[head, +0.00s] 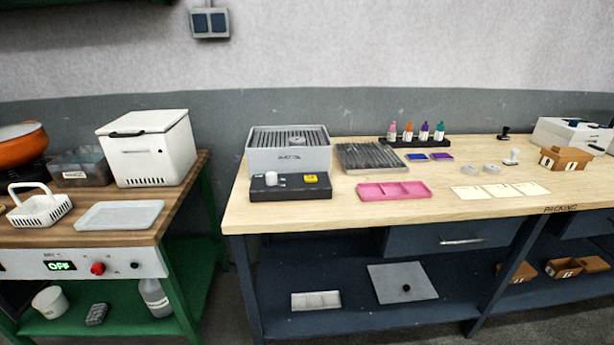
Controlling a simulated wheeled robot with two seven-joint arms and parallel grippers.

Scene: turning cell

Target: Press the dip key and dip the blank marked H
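A black control box (290,187) stands at the front left of the wooden bench. It carries a white rounded knob or piece (271,179) and a yellow key (311,178); the lettering on the key is too small to read. Behind it is a grey slatted unit (289,158) with a dark mark on its front. A dark grey ribbed rack (368,156) lies to its right. I cannot make out a blank marked H anywhere. Neither of my grippers is in view.
A pink sectioned tray (394,190), pale cards (500,191), a bottle rack (418,142) and a brown carton (565,159) share the bench. On the left table stand a white lidded box (147,149), a white basket (40,207) and a grey tray (119,215). A gap separates the tables.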

